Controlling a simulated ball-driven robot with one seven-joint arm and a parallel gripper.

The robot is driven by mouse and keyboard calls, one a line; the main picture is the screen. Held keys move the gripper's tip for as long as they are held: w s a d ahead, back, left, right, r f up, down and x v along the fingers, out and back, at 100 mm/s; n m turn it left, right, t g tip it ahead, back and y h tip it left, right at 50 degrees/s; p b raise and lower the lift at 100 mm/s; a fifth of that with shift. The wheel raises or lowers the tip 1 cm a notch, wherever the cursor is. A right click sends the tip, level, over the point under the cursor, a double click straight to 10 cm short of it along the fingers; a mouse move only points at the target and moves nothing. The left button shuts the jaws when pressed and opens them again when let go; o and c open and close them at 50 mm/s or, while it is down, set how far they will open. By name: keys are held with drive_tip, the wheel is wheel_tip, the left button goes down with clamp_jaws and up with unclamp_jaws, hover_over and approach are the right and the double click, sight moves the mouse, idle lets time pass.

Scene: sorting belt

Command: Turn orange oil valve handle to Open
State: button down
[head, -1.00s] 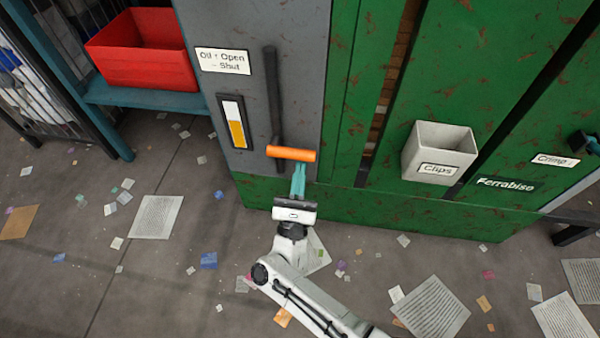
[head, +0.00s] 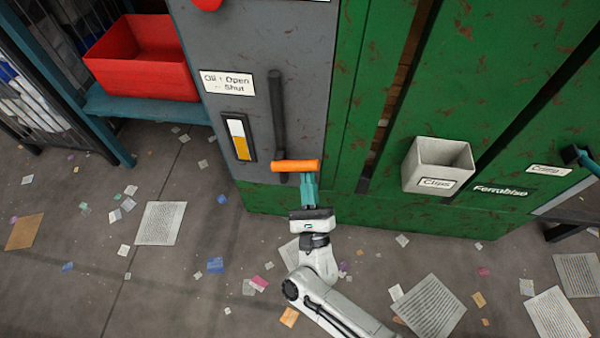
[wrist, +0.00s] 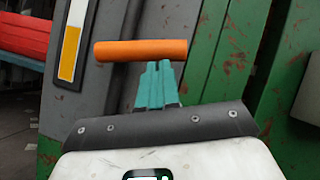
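The orange oil valve handle (head: 296,166) is a horizontal grip at the lower end of a dark upright bar (head: 278,115) on the grey panel. It crosses the upper part of the wrist view (wrist: 140,50). The label (head: 227,83) at the bar's left reads "Oil", "Open" and "Shut". My gripper (head: 309,180) is just below the grip's right half. Its teal fingers (wrist: 160,82) look close together, with their tips at the grip's lower edge in the wrist view. I cannot tell whether they touch it. The grip is not seen between them.
A yellow-and-white gauge (head: 239,140) is left of the bar. A red bin (head: 145,70) sits on a teal shelf at left. A grey "Clips" box (head: 438,170) hangs on the green cabinet (head: 360,210) at right. Papers litter the floor.

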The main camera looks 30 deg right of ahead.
sight(305, 168)
wheel_tip(305, 168, up, 3)
drive_tip(key=n+y+p, duration=0.2)
drive_tip(key=n+p, duration=0.1)
drive_tip(key=shift+r+n+y, duration=0.15)
drive_tip(key=shift+n+y, duration=0.15)
drive_tip(key=shift+n, duration=0.1)
drive_tip(key=r+n+y+p, duration=0.1)
drive_tip(key=n+p, duration=0.1)
drive_tip(key=r+n+g+y+p, duration=0.1)
drive_tip(key=n+p, duration=0.1)
drive_tip(key=r+n+y+p, duration=0.1)
drive_tip(key=n+p, duration=0.1)
drive_tip(key=shift+w+a+r+y+p, duration=0.1)
drive_tip(key=shift+w+a+y+p, duration=0.2)
drive_tip(key=shift+y+p, duration=0.1)
drive_tip(key=n+p, duration=0.1)
drive_tip(key=r+n+g+p, duration=0.1)
drive_tip(key=shift+w+a+y+p, duration=0.15)
drive_tip(key=shift+a+y+p, duration=0.1)
drive_tip(key=shift+y+p, duration=0.15)
drive_tip(key=n+p, duration=0.1)
drive_tip(key=r+n+g+p, duration=0.1)
drive_tip(key=p, duration=0.1)
drive_tip(key=shift+w+a, duration=0.35)
drive_tip(key=shift+w+a+r+n+g+y+p, duration=0.1)
drive_tip(key=shift+w+a+n+g+y+p, duration=0.4)
drive_tip(key=shift+n+p, duration=0.55)
drive_tip(key=shift+a+m, duration=0.15)
drive_tip(key=shift+m, duration=0.1)
